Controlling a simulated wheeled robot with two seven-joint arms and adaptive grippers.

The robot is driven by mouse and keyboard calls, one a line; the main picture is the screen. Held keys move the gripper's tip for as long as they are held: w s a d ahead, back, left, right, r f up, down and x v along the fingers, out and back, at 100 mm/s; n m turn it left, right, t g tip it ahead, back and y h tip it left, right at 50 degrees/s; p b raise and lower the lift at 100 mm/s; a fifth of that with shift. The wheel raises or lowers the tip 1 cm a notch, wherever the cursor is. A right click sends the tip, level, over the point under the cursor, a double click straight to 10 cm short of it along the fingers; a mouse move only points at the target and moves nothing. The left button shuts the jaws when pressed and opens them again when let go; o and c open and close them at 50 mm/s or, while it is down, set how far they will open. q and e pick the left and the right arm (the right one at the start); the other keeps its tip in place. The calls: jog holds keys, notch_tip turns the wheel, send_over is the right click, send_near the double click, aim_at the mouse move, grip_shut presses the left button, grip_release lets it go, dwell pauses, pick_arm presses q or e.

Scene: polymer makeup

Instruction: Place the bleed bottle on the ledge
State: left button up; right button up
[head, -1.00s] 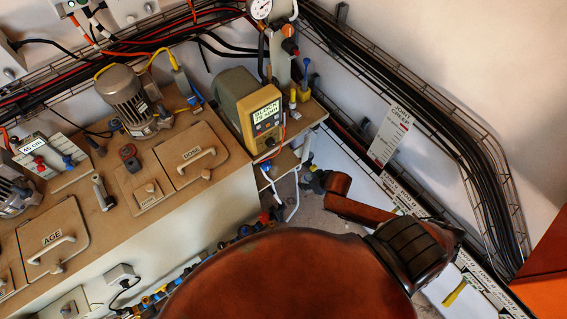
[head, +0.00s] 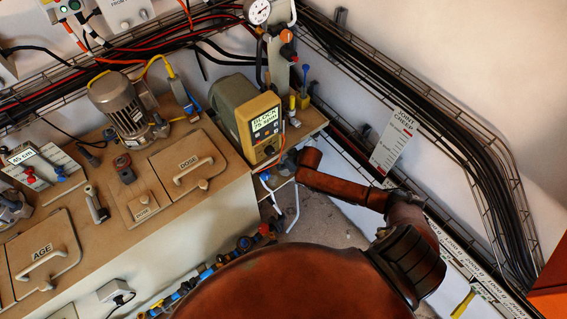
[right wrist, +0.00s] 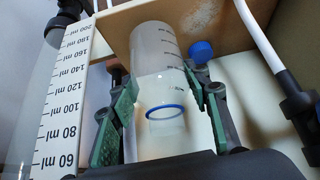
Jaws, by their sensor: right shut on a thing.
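The bleed bottle (right wrist: 158,65) is a translucent cylinder with graduation marks, seen in the right wrist view. A blue ring (right wrist: 166,112) surrounds its near end. My right gripper (right wrist: 160,88) is shut on the bottle, with a green-padded finger on each side. The bottle's far end is close to a wooden board (right wrist: 120,25), probably the ledge; I cannot tell whether they touch. In the head view my right gripper (head: 288,162) is small and dark below the yellow pump, and the bottle cannot be made out. My left gripper is not in view.
A white ml scale (right wrist: 70,110) stands left of the bottle. A blue cap (right wrist: 201,51) and a white tube (right wrist: 258,35) are to its right. In the head view, a yellow pump (head: 262,122) stands on the bench (head: 225,175), and a cable tray (head: 430,110) runs along the wall.

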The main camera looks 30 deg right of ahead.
jog(key=shift+w+a+f, duration=0.1)
jog(key=shift+w, duration=0.8)
jog(key=shift+s+f+b, duration=0.25)
jog(key=shift+f+b, duration=0.05)
jog(key=shift+f, duration=0.4)
jog(key=shift+f, duration=0.15)
jog(key=o, duration=1)
jog(key=shift+c, duration=0.2)
jog(key=shift+s+r, duration=0.1)
jog(key=shift+r, duration=0.3)
jog(key=p+v, duration=0.1)
jog(key=v, duration=0.2)
jog(key=s+d+p, duration=0.1)
jog(key=s+p, duration=0.1)
jog(key=s, duration=0.9)
jog(key=shift+s+f, duration=0.2)
jog(key=shift+s, duration=0.2)
